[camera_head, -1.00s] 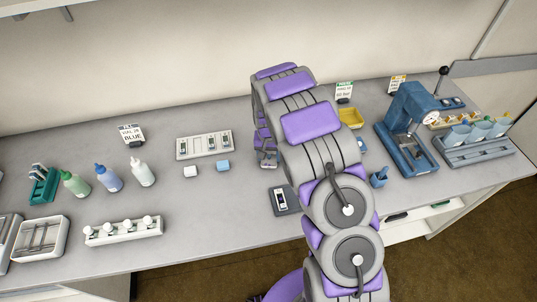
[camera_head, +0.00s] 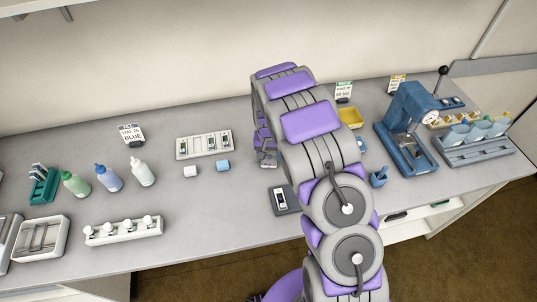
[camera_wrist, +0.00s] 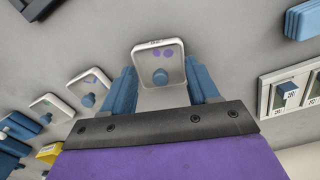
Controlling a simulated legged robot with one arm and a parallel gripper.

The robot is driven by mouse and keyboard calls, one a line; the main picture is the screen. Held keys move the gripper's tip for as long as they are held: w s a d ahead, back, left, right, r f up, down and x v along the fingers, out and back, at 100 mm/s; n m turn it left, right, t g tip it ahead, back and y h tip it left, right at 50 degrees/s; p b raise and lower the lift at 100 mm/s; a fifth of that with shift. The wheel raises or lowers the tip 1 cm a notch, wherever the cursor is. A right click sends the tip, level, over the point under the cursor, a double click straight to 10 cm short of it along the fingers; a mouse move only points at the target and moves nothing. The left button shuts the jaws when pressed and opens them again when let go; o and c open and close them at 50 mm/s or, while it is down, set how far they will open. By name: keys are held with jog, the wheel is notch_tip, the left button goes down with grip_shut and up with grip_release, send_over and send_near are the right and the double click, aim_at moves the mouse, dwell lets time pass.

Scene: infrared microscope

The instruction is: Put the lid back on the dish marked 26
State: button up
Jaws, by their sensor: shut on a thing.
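In the wrist view a white, square, rounded piece with a blue knob (camera_wrist: 160,77) lies between the blue fingers of my gripper (camera_wrist: 162,88). It looks like a lid over or at a dish, with two purple spots showing and small dark marking on its far edge; I cannot read the number. The fingers stand at its left and right sides. I cannot tell whether the lid rests on the dish or is just above it. In the head view my own arm hides most of the gripper and this piece.
Two similar square pieces with blue knobs, one nearer (camera_wrist: 88,92) and one farther (camera_wrist: 50,107), lie left in the wrist view. A white holder (camera_wrist: 264,95) stands right. In the head view, a blue press (camera_head: 408,120) stands right and bottles (camera_head: 109,178) left.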

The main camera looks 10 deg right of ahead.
jog(key=shift+f, duration=0.15)
dwell(0.5)
jog(key=o, duration=1.4)
jog(key=shift+c, duration=0.2)
jog(key=shift+r+p, duration=0.75)
jog(key=shift+r, duration=2.3)
grip_shut()
